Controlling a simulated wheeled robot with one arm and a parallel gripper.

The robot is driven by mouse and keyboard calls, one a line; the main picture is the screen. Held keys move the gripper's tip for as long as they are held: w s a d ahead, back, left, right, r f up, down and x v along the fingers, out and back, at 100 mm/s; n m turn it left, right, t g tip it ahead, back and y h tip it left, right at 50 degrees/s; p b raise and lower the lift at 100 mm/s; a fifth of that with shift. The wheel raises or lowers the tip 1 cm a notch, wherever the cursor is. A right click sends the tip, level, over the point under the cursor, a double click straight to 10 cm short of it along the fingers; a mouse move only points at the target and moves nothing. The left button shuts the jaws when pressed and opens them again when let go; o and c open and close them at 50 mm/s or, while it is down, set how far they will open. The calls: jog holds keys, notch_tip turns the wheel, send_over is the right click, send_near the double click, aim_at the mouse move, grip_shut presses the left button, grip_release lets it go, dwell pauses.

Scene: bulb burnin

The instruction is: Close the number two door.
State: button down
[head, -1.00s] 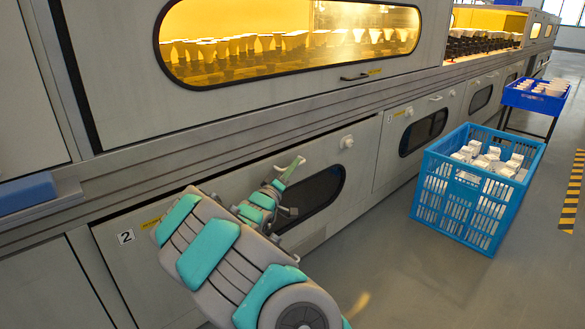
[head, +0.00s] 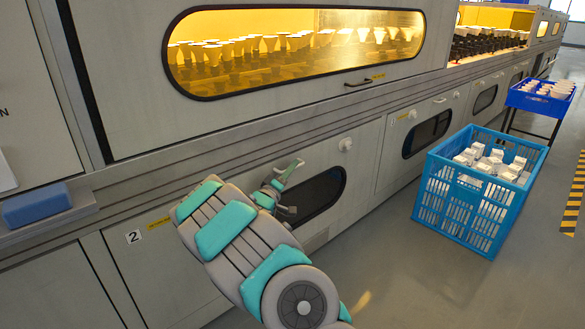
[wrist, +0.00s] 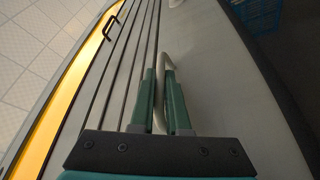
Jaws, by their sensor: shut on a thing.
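The number two door (head: 320,156) is the grey lower panel with the "2" label (head: 133,237), a dark oval window (head: 318,193) and a round knob (head: 346,144) at its upper right. Its top edge looks close to flush with the machine front; I cannot tell whether it is fully shut. My gripper (head: 284,176) is at the door's upper middle, shut on its pale curved handle (wrist: 162,65). In the wrist view my green fingers (wrist: 165,92) stand on both sides of the handle. My arm hides the door's lower left part.
A blue crate (head: 433,190) with white boxes stands on the floor to the right. A blue tray (head: 520,98) on a stand is behind it. A blue block (head: 37,204) lies on the ledge at left. Above is a lit oven window with bulbs (head: 240,50).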

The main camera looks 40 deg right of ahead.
jog(key=c, duration=0.9)
grip_release()
jog(key=shift+w+a+f, duration=0.1)
jog(key=shift+w+a, duration=0.1)
jog(key=shift+w, duration=0.1)
jog(key=v, duration=0.7)
jog(key=shift+s+a, duration=0.3)
jog(key=shift+s, duration=0.1)
